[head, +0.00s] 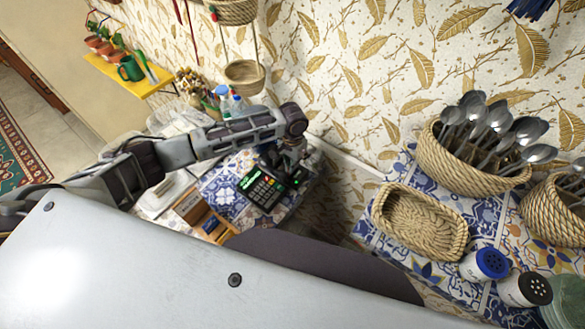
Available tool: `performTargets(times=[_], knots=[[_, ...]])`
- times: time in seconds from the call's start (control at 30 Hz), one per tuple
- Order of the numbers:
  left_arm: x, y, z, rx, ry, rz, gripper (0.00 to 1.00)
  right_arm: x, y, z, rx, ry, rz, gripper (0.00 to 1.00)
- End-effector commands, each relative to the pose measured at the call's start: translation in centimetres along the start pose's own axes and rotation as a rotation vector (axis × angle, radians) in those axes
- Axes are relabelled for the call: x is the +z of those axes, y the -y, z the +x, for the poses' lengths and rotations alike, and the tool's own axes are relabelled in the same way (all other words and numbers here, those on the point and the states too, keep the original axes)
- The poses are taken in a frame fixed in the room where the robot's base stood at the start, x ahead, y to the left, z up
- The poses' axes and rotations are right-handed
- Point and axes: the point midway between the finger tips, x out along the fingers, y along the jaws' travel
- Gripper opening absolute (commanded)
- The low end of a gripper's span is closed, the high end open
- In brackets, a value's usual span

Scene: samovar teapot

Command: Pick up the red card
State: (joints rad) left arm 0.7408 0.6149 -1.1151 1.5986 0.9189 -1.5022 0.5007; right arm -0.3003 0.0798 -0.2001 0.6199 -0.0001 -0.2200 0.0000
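My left arm comes in from the left, and its dark gripper (285,160) points down at the back edge of a small tiled table (222,190). A black card terminal (262,187) with a lit green screen and keypad stands on this table, just below and left of the gripper. I cannot make out a red card; the gripper and terminal may hide it. The gripper's fingers are dark and small here, so I cannot tell whether they are open or hold anything. My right gripper is not in view.
On a tiled counter at right stand a woven tray (420,222), a basket of spoons (470,165) and two shakers, one with a blue lid (491,263). A patterned wall rises behind.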

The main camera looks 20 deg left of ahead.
Motion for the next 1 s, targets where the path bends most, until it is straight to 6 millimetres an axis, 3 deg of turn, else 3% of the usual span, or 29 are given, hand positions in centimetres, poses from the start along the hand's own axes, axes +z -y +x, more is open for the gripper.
performTargets(times=[0.37, 1.0], knots=[[-0.1, 0.0, -1.3, 0.001, -0.002, -0.001, 0.0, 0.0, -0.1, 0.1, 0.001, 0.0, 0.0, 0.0], [-0.1, 0.0, -9.4, 0.0, -0.001, 0.0, 0.0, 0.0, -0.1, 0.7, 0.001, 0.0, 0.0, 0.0]])
